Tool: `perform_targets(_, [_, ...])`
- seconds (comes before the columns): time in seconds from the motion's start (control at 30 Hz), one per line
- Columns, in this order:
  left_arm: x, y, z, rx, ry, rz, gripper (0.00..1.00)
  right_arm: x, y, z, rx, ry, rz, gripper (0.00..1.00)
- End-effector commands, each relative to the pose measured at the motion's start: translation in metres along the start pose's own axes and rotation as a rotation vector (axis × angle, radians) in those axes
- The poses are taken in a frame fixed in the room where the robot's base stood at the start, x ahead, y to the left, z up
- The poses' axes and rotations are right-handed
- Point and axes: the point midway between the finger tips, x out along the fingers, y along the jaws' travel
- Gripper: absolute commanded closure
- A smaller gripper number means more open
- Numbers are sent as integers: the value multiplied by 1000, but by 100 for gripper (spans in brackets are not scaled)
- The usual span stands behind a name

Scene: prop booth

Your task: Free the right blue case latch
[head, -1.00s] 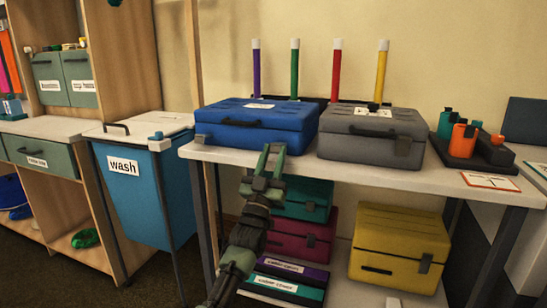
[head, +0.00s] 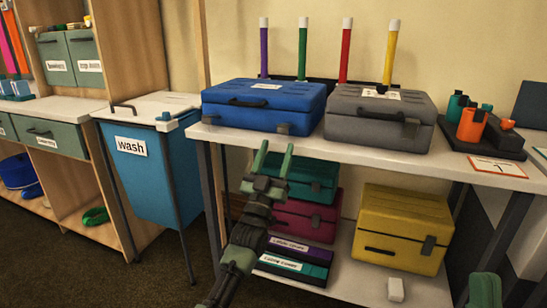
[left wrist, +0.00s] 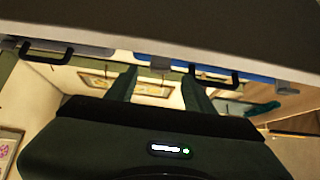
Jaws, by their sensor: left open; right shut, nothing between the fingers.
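The blue case (head: 290,95) lies closed on the tabletop, with a black handle on its front. Its right latch (head: 282,128) is a small grey tab low on the front at the right; I cannot tell whether it is fastened. My left gripper (head: 275,152) is open and empty just below the latch and the table's front edge, apart from the case. In the left wrist view its fingers (left wrist: 160,85) stand apart, with a strip of the blue case (left wrist: 255,78) and its latch (left wrist: 160,62) beyond. My right gripper (head: 485,287) is shut at the bottom right, partly cut off.
A grey case (head: 372,140) stands close to the right on the same table (head: 345,152). Teal, magenta and yellow (head: 400,220) cases and a white block (head: 396,288) are on the shelf below. A blue wash bin (head: 150,180) stands at left.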

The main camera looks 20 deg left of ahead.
Motion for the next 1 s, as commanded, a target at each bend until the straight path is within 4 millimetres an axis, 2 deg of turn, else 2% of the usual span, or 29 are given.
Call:
perform_targets(0.1, [-18,0,-1,0,-2,0,47,2,2,17,-6,-95,3,100])
perform_targets(0.27, [-31,0,-1,1,0,0,47,0,4,31,-10,-166,5,100])
perform_targets(0.77, [-36,1,-1,0,1,3,47,-1,4,33,-10,-176,5,100])
perform_targets(0.87, [-53,12,-7,-2,2,23,47,-1,4,33,-10,-176,5,100])
perform_targets(0.97, [-88,32,-26,-13,6,61,47,-1,4,33,-10,-175,5,100])
perform_targets(1.0, [-106,43,-38,-21,9,80,47,-1,4,33,-10,-175,5,100])
